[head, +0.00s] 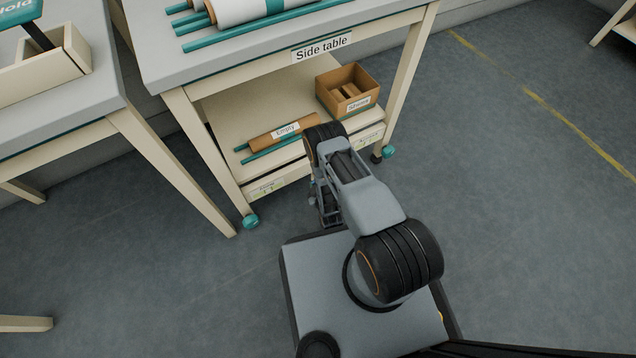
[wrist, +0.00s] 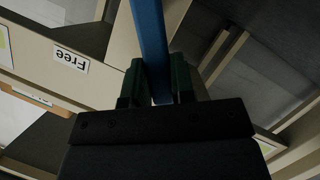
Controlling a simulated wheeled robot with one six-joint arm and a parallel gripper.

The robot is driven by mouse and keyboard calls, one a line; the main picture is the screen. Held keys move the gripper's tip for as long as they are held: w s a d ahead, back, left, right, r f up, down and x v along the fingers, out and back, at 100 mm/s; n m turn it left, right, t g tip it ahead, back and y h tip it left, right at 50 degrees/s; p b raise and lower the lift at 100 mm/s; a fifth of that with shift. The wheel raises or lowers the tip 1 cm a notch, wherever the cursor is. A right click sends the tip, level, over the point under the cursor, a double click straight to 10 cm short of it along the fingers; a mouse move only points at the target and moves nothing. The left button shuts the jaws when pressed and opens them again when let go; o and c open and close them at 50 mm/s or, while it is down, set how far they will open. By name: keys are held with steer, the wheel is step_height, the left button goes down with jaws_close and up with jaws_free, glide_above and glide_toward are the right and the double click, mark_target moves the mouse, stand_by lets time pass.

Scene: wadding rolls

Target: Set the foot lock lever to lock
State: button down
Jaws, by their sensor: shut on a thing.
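In the wrist view a blue bar (wrist: 150,30), which looks like the foot lock lever, runs down from the top edge between the two dark green fingers. My gripper (wrist: 158,82) is shut on this bar. A white label reading "Free" (wrist: 71,58) shows upside down on a beige panel left of the bar. No "lock" label is readable. In the head view my arm reaches to the front of the side table (head: 285,35).
The lower shelf holds a brown roll marked "Empty" (head: 284,132), teal rods and a cardboard box (head: 347,91). The side table stands on teal casters (head: 250,222). Another table (head: 75,115) is at the left. The floor to the right is clear.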

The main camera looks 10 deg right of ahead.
steer(key=shift+w, duration=0.1)
steer(key=c, duration=1)
jaws_free()
steer(key=shift+o, duration=0.2)
